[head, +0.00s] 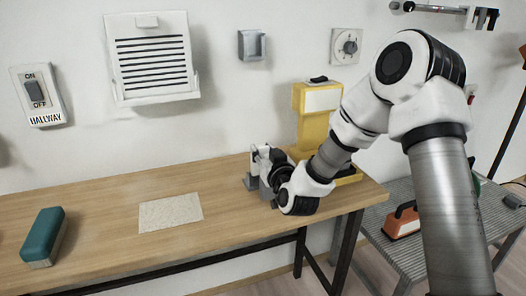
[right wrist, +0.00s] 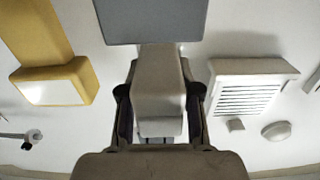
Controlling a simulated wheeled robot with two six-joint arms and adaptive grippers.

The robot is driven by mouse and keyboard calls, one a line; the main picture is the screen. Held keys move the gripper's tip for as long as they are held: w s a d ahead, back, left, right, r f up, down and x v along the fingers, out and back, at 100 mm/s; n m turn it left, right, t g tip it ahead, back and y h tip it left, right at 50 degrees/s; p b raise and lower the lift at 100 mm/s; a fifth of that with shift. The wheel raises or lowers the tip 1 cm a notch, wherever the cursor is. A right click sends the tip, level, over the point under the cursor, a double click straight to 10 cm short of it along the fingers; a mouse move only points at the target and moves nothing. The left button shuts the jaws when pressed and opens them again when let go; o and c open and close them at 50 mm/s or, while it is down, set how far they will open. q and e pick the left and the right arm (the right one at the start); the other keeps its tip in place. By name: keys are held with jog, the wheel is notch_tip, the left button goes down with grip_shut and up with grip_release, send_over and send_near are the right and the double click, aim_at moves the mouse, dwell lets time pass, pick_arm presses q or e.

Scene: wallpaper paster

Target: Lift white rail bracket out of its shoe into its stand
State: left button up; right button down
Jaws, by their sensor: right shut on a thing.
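My right gripper (head: 268,167) is at the back right part of the wooden table and is shut on a pale block, the white rail bracket (right wrist: 158,75). In the right wrist view, the fingers (right wrist: 158,97) press on both sides of it. A little of the bracket also shows in the head view (head: 259,154), mostly hidden by my gripper. A grey block (head: 250,182) stands on the table below the gripper. In the wrist view a flat grey part (right wrist: 150,20) meets the bracket's upper end; I cannot tell whether this is the shoe or the stand. My left gripper is not in view.
A yellow stand-like object (head: 304,130) is close behind my right wrist. A teal block (head: 44,236) and a beige sheet (head: 171,212) lie on the wooden table (head: 110,195). A vent (head: 150,58) and a small grey wall holder (head: 252,45) hang above.

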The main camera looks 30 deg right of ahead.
jog(key=shift+f+b, duration=0.7)
jog(key=shift+f, duration=0.3)
jog(key=c, duration=0.7)
grip_release()
jog(key=v, duration=0.7)
jog(key=shift+s, duration=0.25)
